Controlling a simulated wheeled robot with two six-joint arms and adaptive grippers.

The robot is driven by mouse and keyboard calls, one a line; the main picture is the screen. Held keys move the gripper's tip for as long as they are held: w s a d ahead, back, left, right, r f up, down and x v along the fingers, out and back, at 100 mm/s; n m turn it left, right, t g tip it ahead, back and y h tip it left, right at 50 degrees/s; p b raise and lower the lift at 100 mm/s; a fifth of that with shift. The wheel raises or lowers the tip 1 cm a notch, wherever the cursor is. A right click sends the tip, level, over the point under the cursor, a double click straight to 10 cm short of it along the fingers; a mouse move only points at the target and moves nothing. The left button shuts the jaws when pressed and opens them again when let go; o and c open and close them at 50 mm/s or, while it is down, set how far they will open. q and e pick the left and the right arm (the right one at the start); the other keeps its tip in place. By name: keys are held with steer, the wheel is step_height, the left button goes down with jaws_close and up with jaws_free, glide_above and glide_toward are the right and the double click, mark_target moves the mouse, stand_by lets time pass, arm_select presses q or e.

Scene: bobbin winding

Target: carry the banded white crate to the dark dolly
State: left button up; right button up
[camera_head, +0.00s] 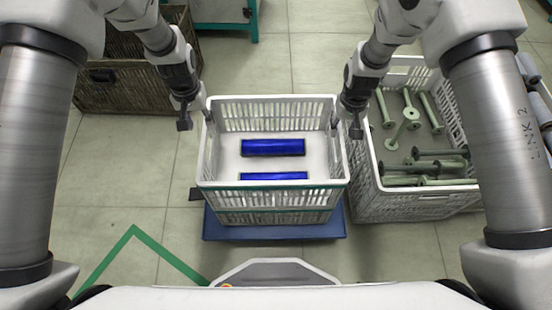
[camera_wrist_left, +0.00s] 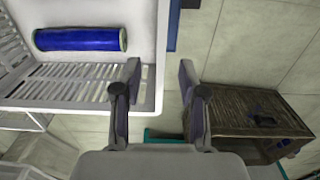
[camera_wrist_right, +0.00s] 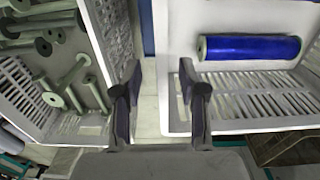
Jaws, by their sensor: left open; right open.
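The white crate (camera_head: 213,165) with a green band around it stands upright in the middle of the head view. Blue cylinders (camera_head: 273,147) lie inside it. Under it is a blue flat base (camera_head: 225,232); I cannot tell whether this is the dark dolly, and no other dolly is clear. My left gripper (camera_head: 193,112) is open at the crate's left rim. In the left wrist view the rim (camera_wrist_left: 156,95) shows between its fingers. My right gripper (camera_head: 350,118) is open at the right rim. In the right wrist view that rim (camera_wrist_right: 161,90) shows between its fingers.
A second white crate (camera_head: 372,185) with several green bobbins (camera_head: 409,118) stands close on the right. A brown wicker basket (camera_head: 130,92) is at the upper left. Green tape (camera_head: 118,255) marks the floor at the lower left. The tiled floor behind the banded crate is clear.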

mark_target(203, 137)
arm_select(q)
steer(key=shift+s+a+r, duration=0.15)
steer(key=shift+a, duration=0.05)
arm_select(e)
steer(key=shift+s+a+r, duration=0.15)
steer(key=shift+r, duration=0.1)
arm_select(q)
step_height(203, 137, down, 8)
steer(key=shift+r, duration=0.1)
arm_select(e)
step_height(203, 137, down, 8)
arm_select(q)
jaws_close()
arm_select(e)
jaws_close()
steer(key=shift+r, duration=0.1)
